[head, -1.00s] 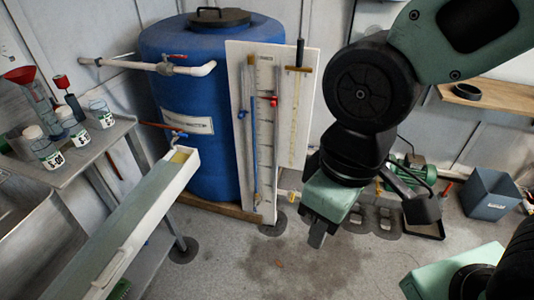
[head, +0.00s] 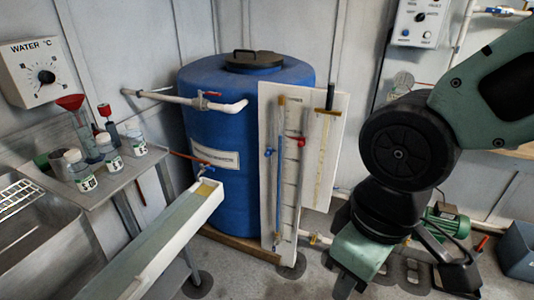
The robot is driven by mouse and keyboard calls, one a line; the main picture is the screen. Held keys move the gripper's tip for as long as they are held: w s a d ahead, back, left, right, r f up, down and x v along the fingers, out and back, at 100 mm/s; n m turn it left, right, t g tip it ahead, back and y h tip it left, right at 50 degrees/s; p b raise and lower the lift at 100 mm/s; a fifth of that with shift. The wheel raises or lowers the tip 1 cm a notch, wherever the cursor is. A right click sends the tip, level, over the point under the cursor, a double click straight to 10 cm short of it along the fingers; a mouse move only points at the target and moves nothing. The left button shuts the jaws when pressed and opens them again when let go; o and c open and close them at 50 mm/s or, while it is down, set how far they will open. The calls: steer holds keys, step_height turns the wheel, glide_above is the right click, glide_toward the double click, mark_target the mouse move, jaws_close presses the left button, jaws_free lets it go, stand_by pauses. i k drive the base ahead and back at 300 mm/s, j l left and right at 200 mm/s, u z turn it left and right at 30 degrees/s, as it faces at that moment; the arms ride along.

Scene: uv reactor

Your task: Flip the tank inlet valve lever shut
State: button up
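The blue tank (head: 245,85) stands at the back with a white inlet pipe (head: 155,97) running to its upper side. My gripper (head: 344,287) hangs low at the bottom, right of the tank and well apart from the lever. It points down, its tips are partly cut off by the lower edge, and the finger gap is not clear. Nothing is seen held in it.
A white gauge board (head: 270,170) with tubes and small red and blue taps stands before the tank. A long trough (head: 175,240) juts forward at lower left. A bench (head: 120,180) with bottles is at left. A green pump (head: 448,222) sits at right.

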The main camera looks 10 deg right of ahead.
mark_target(211, 94)
steer(key=i+j, duration=0.15)
steer(key=i, duration=0.25)
steer(key=i+j, duration=0.15)
steer(key=i, duration=0.25)
steer(key=i+j+u, duration=0.1)
steer(key=i, duration=0.3)
